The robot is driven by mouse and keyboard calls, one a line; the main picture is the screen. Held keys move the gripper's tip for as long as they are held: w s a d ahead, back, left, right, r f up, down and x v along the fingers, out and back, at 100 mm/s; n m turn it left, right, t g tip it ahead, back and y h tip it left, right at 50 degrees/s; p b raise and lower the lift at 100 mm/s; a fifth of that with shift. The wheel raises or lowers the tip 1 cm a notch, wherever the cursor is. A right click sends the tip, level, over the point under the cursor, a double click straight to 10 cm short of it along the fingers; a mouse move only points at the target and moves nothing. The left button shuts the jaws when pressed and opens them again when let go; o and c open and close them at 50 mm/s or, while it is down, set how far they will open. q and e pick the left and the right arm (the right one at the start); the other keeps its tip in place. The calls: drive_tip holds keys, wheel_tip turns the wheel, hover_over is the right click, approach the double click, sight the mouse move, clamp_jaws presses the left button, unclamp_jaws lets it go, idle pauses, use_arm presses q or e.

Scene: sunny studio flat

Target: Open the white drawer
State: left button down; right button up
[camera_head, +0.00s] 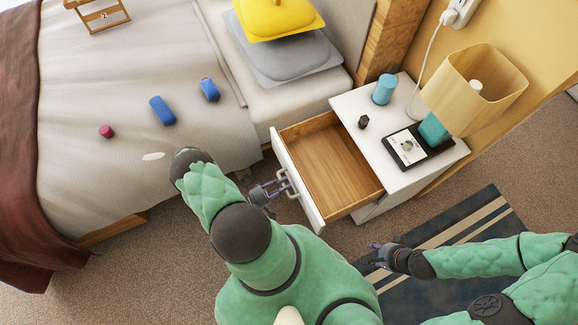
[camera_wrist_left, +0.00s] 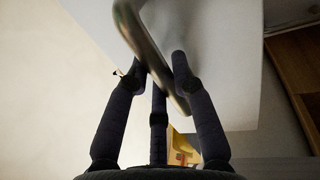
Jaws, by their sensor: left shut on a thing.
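The white drawer (camera_head: 302,184) of the nightstand is pulled well out. Its bare wooden inside (camera_head: 328,162) shows and looks empty. A metal handle (camera_head: 286,183) is on the drawer's front. My left gripper (camera_head: 270,190) is at the front of the drawer, shut on this handle. In the left wrist view the handle (camera_wrist_left: 140,40) runs between the dark fingers of my left gripper (camera_wrist_left: 160,75), with the white drawer front behind. My right gripper (camera_head: 378,256) is low over the dark striped rug, apart from the drawer; its fingers are too small to judge.
The white nightstand top (camera_head: 400,170) holds a lamp (camera_head: 470,90), a blue cup (camera_head: 384,90), a small dark object (camera_head: 363,122) and a framed item (camera_head: 406,146). The bed (camera_head: 100,190) stands left of the drawer. Carpet (camera_head: 165,265) is free in front.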

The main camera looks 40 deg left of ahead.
use_arm(q)
drive_tip(key=c, duration=1)
unclamp_jaws()
drive_tip(key=v, duration=1.2)
drive_tip(key=shift+a, duration=0.1)
